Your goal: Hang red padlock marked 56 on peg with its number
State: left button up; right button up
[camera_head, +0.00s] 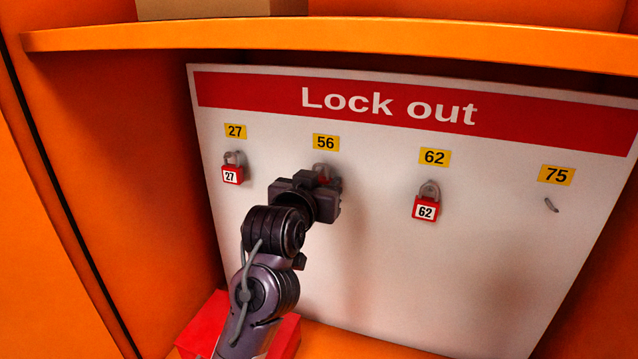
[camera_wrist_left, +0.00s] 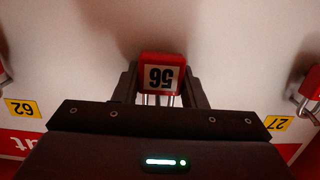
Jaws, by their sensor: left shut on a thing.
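The red padlock marked 56 (camera_wrist_left: 161,76) is between the fingers of my left gripper (camera_wrist_left: 160,88), which is shut on it. In the head view my left gripper (camera_head: 324,181) is at the board just below the yellow 56 label (camera_head: 326,142). Only the padlock's grey shackle top (camera_head: 322,169) and a bit of red show there; the gripper hides the rest. The 56 peg is hidden, so I cannot tell whether the shackle is around it. My right gripper is not in view.
The white lock out board (camera_head: 370,250) also holds padlock 27 (camera_head: 232,173) on the left and padlock 62 (camera_head: 426,205) on the right. The 75 peg (camera_head: 551,205) is bare. An orange shelf (camera_head: 400,37) is above, and a red box (camera_head: 208,318) stands below.

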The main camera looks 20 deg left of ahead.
pick_arm(q)
jog(key=shift+f, duration=0.1)
jog(key=o, duration=0.8)
jog(key=shift+o, duration=1.4)
jog(key=shift+a, duration=0.3)
jog(key=shift+d, duration=0.2)
jog(key=shift+f, duration=0.1)
